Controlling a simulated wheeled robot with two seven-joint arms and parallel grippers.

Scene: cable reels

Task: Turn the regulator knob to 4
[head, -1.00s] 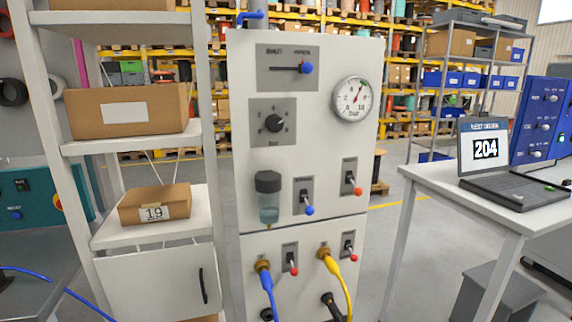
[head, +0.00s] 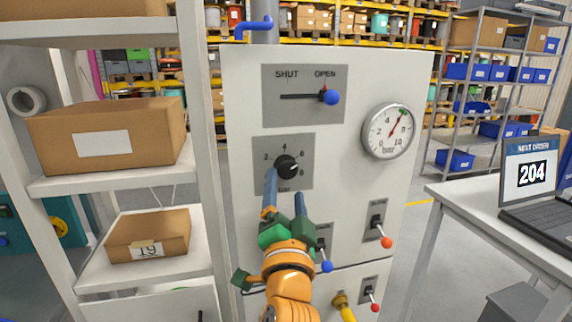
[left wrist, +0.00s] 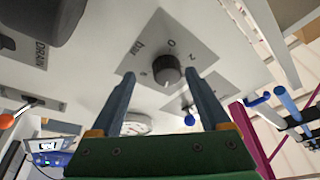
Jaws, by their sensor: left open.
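The regulator knob (head: 287,166) is black and round, on a grey plate (head: 264,147) with numbers around it and "bar" below. It also shows in the left wrist view (left wrist: 167,70), where a pale mark on it points down the picture, away from the 0. I cannot read its exact setting. My left gripper (head: 284,184) is open just in front of the knob and slightly below it. In the left wrist view its two fingers (left wrist: 162,84) stand either side of the knob, apparently not touching it. My right gripper is not in view.
The pressure gauge (head: 388,131) has its needle pointing up and right. A blue-knobbed slider (head: 329,97) stands at OPEN above the regulator. Toggle levers (head: 377,222) sit lower right. A shelf with boxes (head: 108,142) stands close on the left, a laptop table (head: 478,192) on the right.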

